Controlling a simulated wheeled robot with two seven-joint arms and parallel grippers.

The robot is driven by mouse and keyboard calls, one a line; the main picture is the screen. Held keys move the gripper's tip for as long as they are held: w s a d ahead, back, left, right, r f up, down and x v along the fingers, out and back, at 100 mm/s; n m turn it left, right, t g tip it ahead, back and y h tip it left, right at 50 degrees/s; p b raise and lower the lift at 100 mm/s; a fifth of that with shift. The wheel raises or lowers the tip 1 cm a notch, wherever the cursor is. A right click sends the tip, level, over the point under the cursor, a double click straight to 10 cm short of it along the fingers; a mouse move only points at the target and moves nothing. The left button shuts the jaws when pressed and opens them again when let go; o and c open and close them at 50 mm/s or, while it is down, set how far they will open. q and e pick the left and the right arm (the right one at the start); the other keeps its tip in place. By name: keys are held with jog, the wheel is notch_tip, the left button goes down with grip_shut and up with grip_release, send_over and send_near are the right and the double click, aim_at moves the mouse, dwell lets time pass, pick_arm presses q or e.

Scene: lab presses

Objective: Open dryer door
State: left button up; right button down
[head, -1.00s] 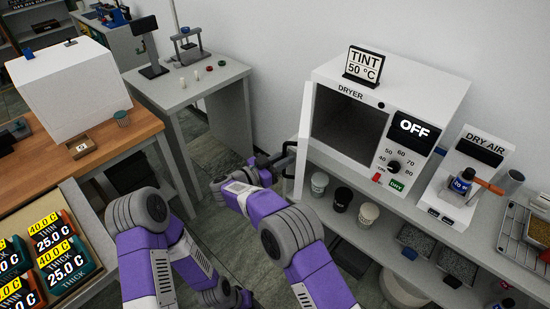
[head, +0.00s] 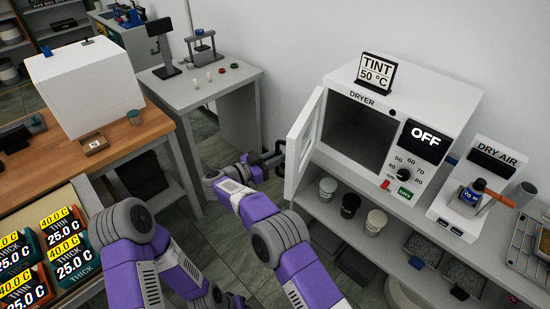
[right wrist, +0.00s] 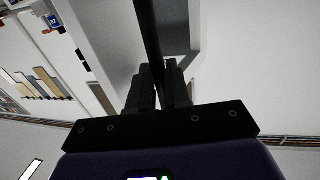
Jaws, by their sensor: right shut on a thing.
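The white dryer (head: 450,100) stands on the bench at the right, with its dark chamber (head: 358,135) exposed. Its door (head: 304,143) is hinged at the chamber's left side and stands swung out well open. My right gripper (head: 272,160) is at the door's outer side, shut on the dark door handle (head: 281,149). In the right wrist view, the dark handle bar (right wrist: 150,45) runs between the fingers of the right gripper (right wrist: 160,85). The end of my left arm, with the left gripper (head: 238,300), is low at the bottom edge; its jaws are unclear.
Several cups (head: 350,205) stand on the shelf below the dryer. A dry air unit (head: 475,190) is to its right. A wooden table (head: 150,165) with a white box (head: 80,88) is at the left. Floor shows between the tables and the bench.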

jog(key=c, duration=1.3)
grip_release()
jog(key=shift+w+d+r, duration=0.25)
jog(key=shift+d+r, duration=0.05)
jog(key=shift+d, duration=0.05)
jog(key=shift+o, duration=0.3)
jog(key=shift+w+d+f, duration=0.1)
jog(key=shift+f, duration=0.1)
jog(key=v, duration=0.8)
